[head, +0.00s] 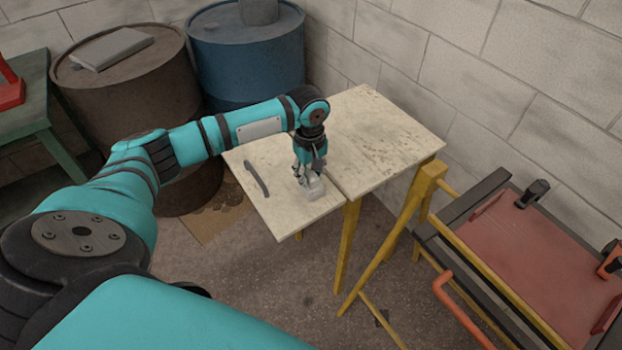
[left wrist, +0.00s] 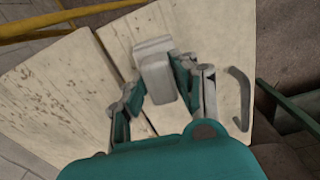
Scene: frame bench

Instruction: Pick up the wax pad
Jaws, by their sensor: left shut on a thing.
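The wax pad looks like a small pale grey block (head: 315,189) low over the near part of the light wooden bench (head: 381,133) in the head view. It also shows in the left wrist view (left wrist: 154,68) between the fingers. My left gripper (head: 309,174) points down and its fingers are shut on the block. In the left wrist view the gripper (left wrist: 158,90) has a finger on each side of it. I cannot tell whether the block touches the bench top. My right gripper is not in view.
A dark curved handle (head: 257,179) lies on the bench left of the gripper. A brown drum (head: 124,95) and a blue drum (head: 246,60) stand behind. A frame with a red panel (head: 550,240) stands at the right, near the block wall.

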